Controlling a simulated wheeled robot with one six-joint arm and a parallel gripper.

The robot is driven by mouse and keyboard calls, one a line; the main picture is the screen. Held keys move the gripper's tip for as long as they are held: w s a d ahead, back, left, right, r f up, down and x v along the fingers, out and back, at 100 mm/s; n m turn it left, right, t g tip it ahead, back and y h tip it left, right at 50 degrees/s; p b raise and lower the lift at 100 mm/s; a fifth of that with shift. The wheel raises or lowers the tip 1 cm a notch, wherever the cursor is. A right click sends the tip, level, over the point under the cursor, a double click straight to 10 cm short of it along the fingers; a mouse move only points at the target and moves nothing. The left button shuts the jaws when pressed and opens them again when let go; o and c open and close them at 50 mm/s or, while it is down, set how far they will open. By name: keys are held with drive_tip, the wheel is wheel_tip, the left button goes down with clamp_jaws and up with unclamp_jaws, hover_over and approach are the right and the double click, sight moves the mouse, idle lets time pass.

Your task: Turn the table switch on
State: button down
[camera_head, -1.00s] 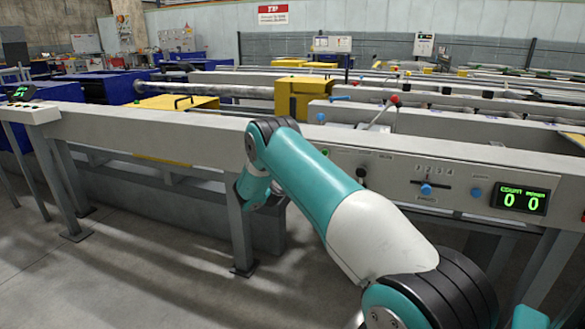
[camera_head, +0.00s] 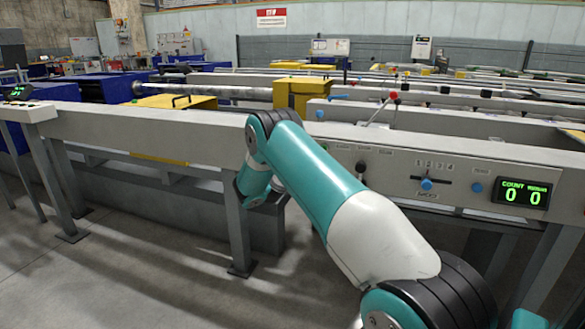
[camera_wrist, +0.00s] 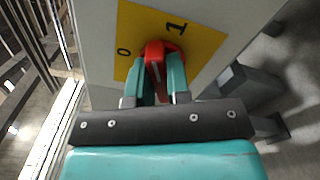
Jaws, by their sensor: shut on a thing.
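The table switch is a red rotary knob (camera_wrist: 154,56) on a yellow plate (camera_wrist: 205,42) marked 0 and 1, fixed to a pale panel in the wrist view. My gripper (camera_wrist: 161,76) has its two teal fingers closed on either side of the knob, touching it. A pale mark shows on the knob between the fingers; I cannot tell for sure which number it points to. In the head view my arm reaches to the table's front beam, and both the switch and my fingertips are hidden there.
The runout table's long grey front beam (camera_head: 150,133) runs across the head view. A table leg (camera_head: 235,225) stands beside my arm; the floor in front is clear.

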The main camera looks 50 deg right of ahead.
drive_tip(key=m+b, duration=0.1)
drive_tip(key=m, duration=0.2)
drive_tip(key=m+b, duration=0.1)
drive_tip(key=m, duration=0.1)
drive_tip(key=shift+s+d+f+m+b, duration=0.2)
drive_tip(key=shift+m+b, duration=0.1)
drive_tip(key=shift+m, duration=0.1)
idle(0.4)
drive_tip(key=c, duration=1.1)
unclamp_jaws()
drive_tip(key=shift+a, duration=0.15)
drive_tip(key=b+v, duration=0.9)
drive_tip(key=v, duration=0.8)
drive_tip(key=shift+a, duration=0.15)
